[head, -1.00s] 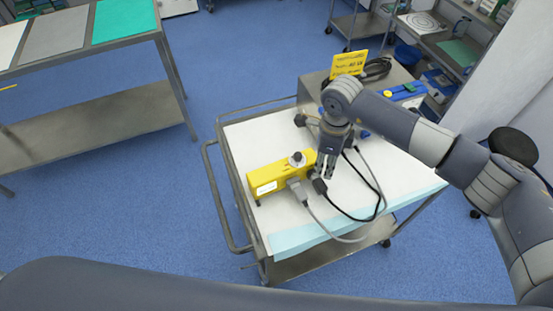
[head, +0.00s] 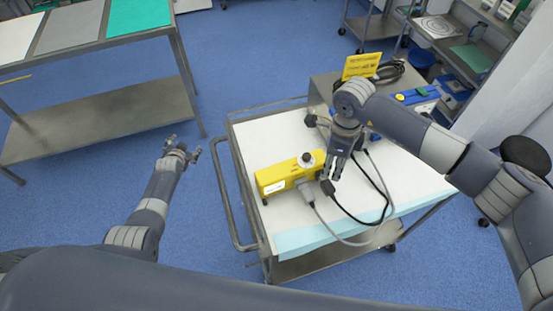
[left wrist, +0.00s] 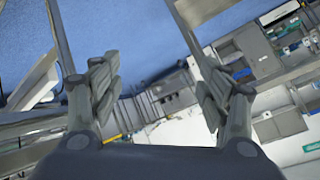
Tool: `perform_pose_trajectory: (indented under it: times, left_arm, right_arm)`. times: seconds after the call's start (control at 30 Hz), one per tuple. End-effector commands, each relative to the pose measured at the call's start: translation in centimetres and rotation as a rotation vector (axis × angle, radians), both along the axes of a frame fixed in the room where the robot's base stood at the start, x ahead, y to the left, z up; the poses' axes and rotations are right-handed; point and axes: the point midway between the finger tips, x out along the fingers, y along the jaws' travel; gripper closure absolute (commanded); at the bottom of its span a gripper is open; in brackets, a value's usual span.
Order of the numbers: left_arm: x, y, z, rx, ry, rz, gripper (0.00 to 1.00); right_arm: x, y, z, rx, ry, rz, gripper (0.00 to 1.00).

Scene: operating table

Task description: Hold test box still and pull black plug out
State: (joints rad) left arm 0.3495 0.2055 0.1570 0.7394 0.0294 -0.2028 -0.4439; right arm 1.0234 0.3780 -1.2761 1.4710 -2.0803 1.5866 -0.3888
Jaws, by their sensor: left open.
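The yellow test box (head: 275,179) lies on the white-topped cart, with a dark knob on top. A grey plug (head: 305,191) and a black plug (head: 327,187) are at its front side, each with a cable. My right gripper (head: 332,174) points down just above the black plug. Its fingers are small and partly overlap the plug, so I cannot tell whether they grip it. My left gripper (head: 182,147) is open and empty over the floor, left of the cart. Its spread fingers also show in the left wrist view (left wrist: 160,90), with nothing between them.
The cart (head: 252,140) has a metal rail on its left side. A grey case with a yellow sign (head: 361,64) and coiled black cable stands at its back. A steel table (head: 92,45) is at the upper left. Blue floor (head: 240,60) lies open between.

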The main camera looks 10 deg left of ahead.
Motion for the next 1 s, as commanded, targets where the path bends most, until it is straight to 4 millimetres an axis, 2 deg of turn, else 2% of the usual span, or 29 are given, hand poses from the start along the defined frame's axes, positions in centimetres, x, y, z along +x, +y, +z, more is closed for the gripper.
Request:
perform_pose_trajectory:
  times: [0.03,0.13,0.23,0.33,0.47,0.5,0.57,0.6,0.67,0.7,0.8,0.9,1.0]
  left_arm:
    - [2.2,0.6,2.7,0.01,-0.038,0.001,0.3]
    - [5.9,1.2,7.4,0.019,-0.087,-0.006,0.3]
    - [9.5,-0.2,12.1,0.003,-0.114,-0.037,0.3]
    - [12.0,-4.3,15.7,-0.043,-0.086,-0.103,0.3]
    - [12.7,-11.7,17.7,-0.115,0.016,-0.212,0.3]
    - [12.4,-14.1,18.1,-0.131,0.056,-0.248,0.3]
    - [11.6,-17.6,18.5,-0.152,0.12,-0.301,0.3]
    - [10.8,-19.9,18.6,-0.162,0.167,-0.336,0.3]
    - [9.3,-23.2,18.7,-0.171,0.242,-0.389,0.3]
    - [8.1,-25.2,18.7,-0.173,0.297,-0.424,0.3]
    - [4.2,-29.7,18.6,-0.156,0.44,-0.507,0.3]
    - [-0.2,-33.0,18.2,-0.119,0.588,-0.578,0.3]
    - [-4.5,-34.8,17.8,-0.066,0.723,-0.63,0.3]
  right_arm:
    - [0.0,0.0,0.0,0.0,0.0,0.0,0.67]
    - [0.0,0.0,0.0,0.0,0.0,0.0,0.67]
    - [0.0,0.0,0.0,0.0,0.0,0.0,0.67]
    - [0.0,0.0,0.0,0.0,0.0,0.0,0.67]
    - [0.0,0.0,0.0,0.0,0.0,0.0,0.67]
    - [0.0,0.0,0.0,0.0,0.0,0.0,0.67]
    - [0.0,0.0,0.0,0.0,0.0,0.0,0.67]
    - [0.0,0.0,0.0,0.0,0.0,0.0,0.67]
    - [0.0,0.0,0.0,0.0,0.0,0.0,0.67]
    - [0.0,0.0,0.0,0.0,0.0,0.0,0.67]
    - [0.0,0.0,0.0,0.0,0.0,0.0,0.67]
    - [0.0,0.0,0.0,0.0,0.0,0.0,0.67]
    - [0.0,0.0,0.0,0.0,0.0,0.0,0.67]
